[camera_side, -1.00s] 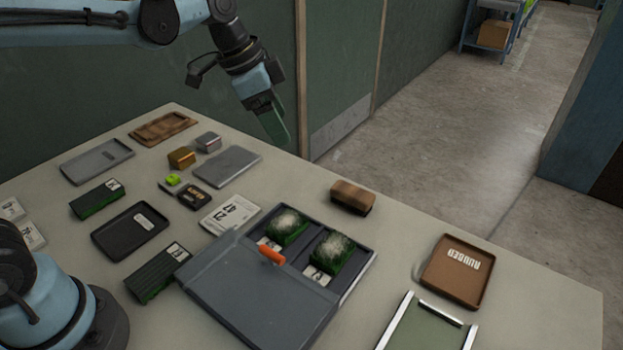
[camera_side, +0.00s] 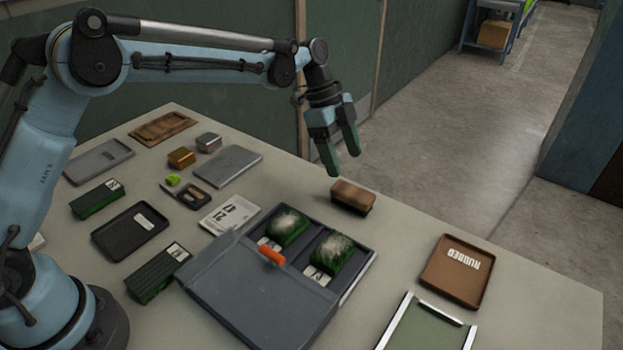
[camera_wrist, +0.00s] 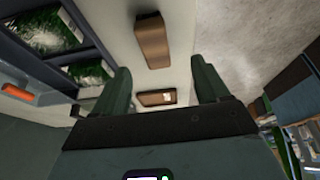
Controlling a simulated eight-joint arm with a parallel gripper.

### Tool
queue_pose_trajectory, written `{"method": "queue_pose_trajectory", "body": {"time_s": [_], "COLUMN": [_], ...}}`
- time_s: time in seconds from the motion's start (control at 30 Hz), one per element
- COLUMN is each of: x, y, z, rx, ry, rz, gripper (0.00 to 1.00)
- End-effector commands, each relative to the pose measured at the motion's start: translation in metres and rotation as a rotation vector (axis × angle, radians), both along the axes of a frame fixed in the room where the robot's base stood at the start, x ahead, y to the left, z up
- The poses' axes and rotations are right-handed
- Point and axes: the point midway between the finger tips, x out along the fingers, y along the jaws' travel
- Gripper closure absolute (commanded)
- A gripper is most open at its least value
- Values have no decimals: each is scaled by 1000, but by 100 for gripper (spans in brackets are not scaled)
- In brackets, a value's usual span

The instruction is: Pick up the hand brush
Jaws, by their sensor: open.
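The hand brush (camera_side: 352,197) is a small brown wooden block lying on the table, right of the open grey case. My gripper (camera_side: 342,162) is above it, fingers pointing down, apart and empty. A gap shows between the fingertips and the brush in the side view. In the wrist view the brush (camera_wrist: 152,40) lies ahead of my gripper (camera_wrist: 163,80), roughly in line with the space between the fingers. The underside of the brush is hidden.
The grey case (camera_side: 255,300) with an orange handle (camera_side: 272,256) and two turf pieces (camera_side: 333,253) is close left of the brush. A brown tray (camera_side: 455,288) and a silver-edged frame (camera_side: 425,330) lie to the right. The table around the brush's right side is clear.

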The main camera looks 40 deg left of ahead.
Motion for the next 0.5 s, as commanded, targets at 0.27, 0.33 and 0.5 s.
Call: {"method": "queue_pose_trajectory", "body": {"time_s": [0.27,0.33,0.5], "x": [0,-1,-6], "y": [-13,-14,-25], "z": [-29,-33,-51], "rx": [0,0,0], "ry": [-1,-1,-1], "rz": [1,1,1], "gripper": [26,26,26]}}
